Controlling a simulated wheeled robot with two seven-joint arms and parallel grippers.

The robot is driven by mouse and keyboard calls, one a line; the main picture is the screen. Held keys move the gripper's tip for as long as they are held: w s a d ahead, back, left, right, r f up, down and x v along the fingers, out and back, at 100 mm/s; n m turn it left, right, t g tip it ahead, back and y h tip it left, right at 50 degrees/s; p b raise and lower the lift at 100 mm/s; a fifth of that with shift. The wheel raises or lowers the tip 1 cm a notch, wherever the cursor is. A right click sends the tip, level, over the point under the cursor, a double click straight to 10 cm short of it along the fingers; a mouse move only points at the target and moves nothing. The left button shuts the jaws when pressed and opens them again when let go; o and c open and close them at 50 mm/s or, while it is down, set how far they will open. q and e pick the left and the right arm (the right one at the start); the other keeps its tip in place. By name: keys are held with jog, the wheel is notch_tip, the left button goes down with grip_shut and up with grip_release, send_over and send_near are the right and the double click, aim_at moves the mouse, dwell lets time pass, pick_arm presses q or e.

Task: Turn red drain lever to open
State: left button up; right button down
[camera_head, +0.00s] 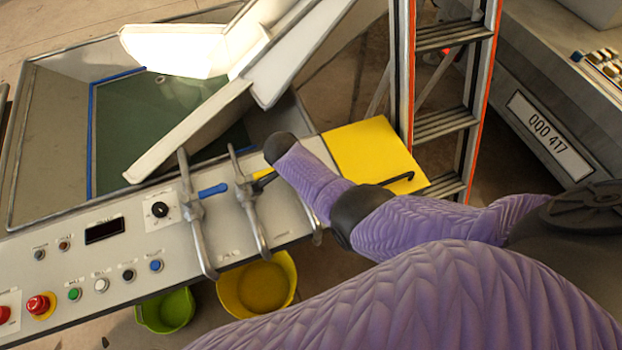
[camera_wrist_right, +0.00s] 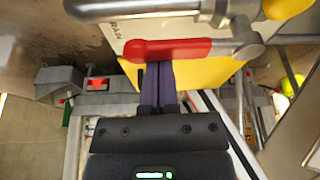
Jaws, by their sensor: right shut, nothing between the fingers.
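The red drain lever (camera_wrist_right: 170,49) lies across the upper middle of the right wrist view, joined at its right end to a grey metal valve fitting. Part of a drain label shows above it. My right gripper (camera_wrist_right: 159,66) has its purple fingers shut together with nothing between them. The fingertips lie at the lever's near edge, seeming to overlap it; I cannot tell whether they touch. In the head view my purple right arm hides the red lever and the right gripper. My left gripper is not in view.
In the head view a blue lever (camera_head: 213,190) sits on a neighbouring pipe. A control panel (camera_head: 127,235) fills the left front. A yellow plate (camera_head: 365,150) and a ladder (camera_head: 440,95) stand beyond my arm. Yellow (camera_head: 262,288) and green (camera_head: 166,311) buckets sit below.

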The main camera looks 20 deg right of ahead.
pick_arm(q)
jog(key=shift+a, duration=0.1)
pick_arm(e)
jog(key=shift+d, duration=0.35)
jog(key=d+p, duration=0.1)
jog(key=d, duration=0.2)
jog(key=shift+s+r, duration=0.1)
jog(key=shift+s, duration=0.05)
pick_arm(q)
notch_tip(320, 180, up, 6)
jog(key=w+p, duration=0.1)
jog(key=p, duration=0.4)
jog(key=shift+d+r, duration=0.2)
pick_arm(e)
jog(key=v, duration=0.9)
jog(key=shift+r, duration=0.35)
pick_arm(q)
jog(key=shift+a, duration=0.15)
